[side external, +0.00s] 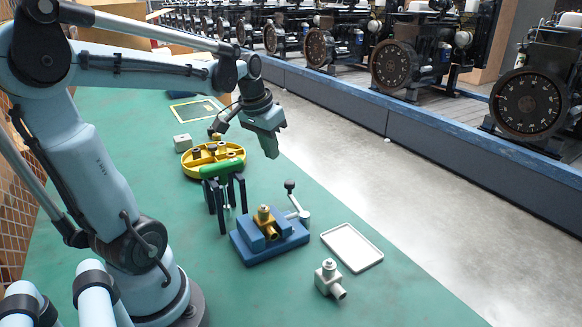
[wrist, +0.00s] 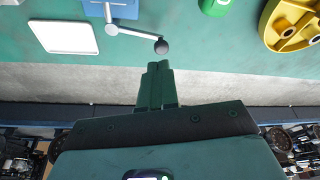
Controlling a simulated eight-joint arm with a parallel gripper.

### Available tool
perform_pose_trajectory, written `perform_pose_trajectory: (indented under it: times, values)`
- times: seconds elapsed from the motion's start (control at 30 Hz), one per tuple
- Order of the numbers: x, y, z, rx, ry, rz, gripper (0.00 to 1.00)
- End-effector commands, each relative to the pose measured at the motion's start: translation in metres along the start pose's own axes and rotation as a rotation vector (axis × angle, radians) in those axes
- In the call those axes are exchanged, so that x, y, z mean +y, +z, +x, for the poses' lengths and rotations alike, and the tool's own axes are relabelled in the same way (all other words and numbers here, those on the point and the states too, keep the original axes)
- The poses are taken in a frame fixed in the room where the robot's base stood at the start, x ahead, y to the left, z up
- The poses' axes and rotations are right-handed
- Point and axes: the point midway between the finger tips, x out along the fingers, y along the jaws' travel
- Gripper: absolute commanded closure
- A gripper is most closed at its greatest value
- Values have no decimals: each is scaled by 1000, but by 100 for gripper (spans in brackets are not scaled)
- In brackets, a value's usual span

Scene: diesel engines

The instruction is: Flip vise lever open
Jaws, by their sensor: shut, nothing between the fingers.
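The blue vise (side external: 268,241) stands on the green bench with a brass fitting (side external: 265,222) in it. Its grey lever (side external: 298,209) rises from the right side to a black ball knob (side external: 290,186). In the wrist view the vise (wrist: 112,8) is at the top edge, and the lever (wrist: 132,33) runs right to the knob (wrist: 161,46). My gripper (side external: 271,154) is shut and empty, pointing down in the air beyond the vise in the side view. In the wrist view its fingertips (wrist: 158,66) appear just below the knob, with a gap between them.
A white tray (side external: 352,247) and a grey metal fitting (side external: 330,279) lie to the right. The bench edge is close beyond the vise.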

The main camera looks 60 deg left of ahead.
Motion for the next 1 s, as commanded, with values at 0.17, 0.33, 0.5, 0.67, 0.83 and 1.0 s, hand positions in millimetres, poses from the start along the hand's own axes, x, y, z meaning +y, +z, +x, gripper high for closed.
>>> perform_pose_trajectory:
  times: [0.17,0.33,0.5,0.67,0.83,1.0]
  values:
    - [0,0,0,0,0,0,100]
    - [0,0,4,1,0,0,100]
    - [1,0,20,1,0,0,100]
    - [1,0,43,1,0,0,100]
    - [1,0,67,1,1,1,100]
    - [1,0,86,2,1,1,100]
